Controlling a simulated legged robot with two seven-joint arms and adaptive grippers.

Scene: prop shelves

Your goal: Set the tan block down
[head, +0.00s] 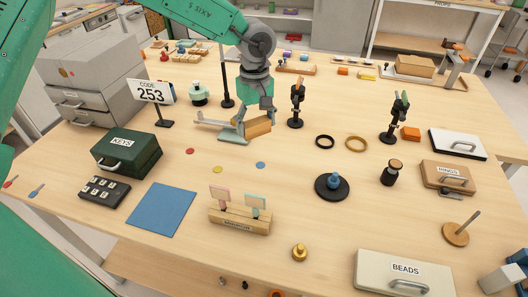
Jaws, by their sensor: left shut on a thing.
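The tan block (258,127) is a wood-coloured piece in the head view, tilted, near the middle back of the table. My left gripper (258,108) comes down from above and is shut on it, with the fingers partly covering its top. The block is right beside a small grey-green stand with a flat arm (232,130). I cannot tell whether the block touches the stand or the table (300,185). My right gripper does not show.
Black clamp stands (296,108) rise close to the right of the block. A sign reading 253 (152,92) and a green KEYS box (126,153) stand to the left. Black (325,142) and tan rings (356,144) lie to the right. Coloured dots and bare table lie in front.

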